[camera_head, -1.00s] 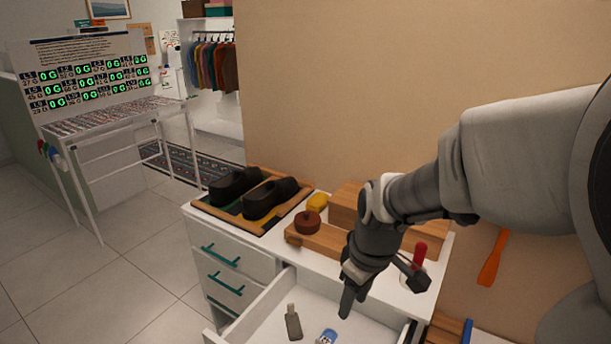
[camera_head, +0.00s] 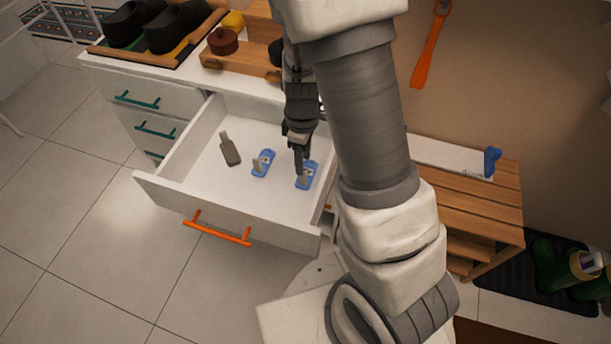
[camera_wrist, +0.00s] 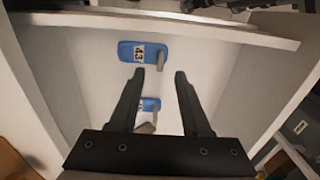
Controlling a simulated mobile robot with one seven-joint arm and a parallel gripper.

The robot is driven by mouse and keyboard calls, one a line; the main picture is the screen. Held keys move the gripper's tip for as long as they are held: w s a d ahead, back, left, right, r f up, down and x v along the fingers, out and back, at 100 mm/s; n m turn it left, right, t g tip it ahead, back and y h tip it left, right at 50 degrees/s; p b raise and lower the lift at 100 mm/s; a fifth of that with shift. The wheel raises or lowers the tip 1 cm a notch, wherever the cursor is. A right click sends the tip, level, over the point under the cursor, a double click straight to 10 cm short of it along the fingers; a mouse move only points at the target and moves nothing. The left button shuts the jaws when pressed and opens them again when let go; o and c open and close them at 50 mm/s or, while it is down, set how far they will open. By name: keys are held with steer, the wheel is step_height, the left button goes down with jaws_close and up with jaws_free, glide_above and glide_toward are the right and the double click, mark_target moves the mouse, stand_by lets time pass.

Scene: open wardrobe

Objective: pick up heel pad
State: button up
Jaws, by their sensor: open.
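Two blue pads with white labels lie in the open white drawer (camera_head: 196,188). The left blue pad (camera_head: 263,163) and the right blue pad (camera_head: 309,174) each have a greyish upright piece on them. My gripper (camera_head: 302,168) points down into the drawer, over the right pad, and partly hides it. In the wrist view my gripper (camera_wrist: 160,74) is open, with nothing between its fingertips. There, a blue pad labelled 43 (camera_wrist: 126,50) lies beyond the fingertips, and another blue pad (camera_wrist: 153,104) shows partly between the fingers.
A grey object with a narrow neck (camera_head: 229,150) lies left of the pads. The drawer has an orange handle (camera_head: 216,229). Dark shoes (camera_head: 174,27), a brown round item (camera_head: 223,41) and a yellow item (camera_head: 233,20) are on the cabinet top. A slatted wooden bench (camera_head: 475,215) stands right.

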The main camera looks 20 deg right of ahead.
mark_target(303, 183)
step_height(303, 183, down, 8)
steer(key=shift+a+r+b, duration=0.1)
steer(key=shift+r+b, duration=0.15)
steer(key=shift+b, duration=0.7)
jaws_close()
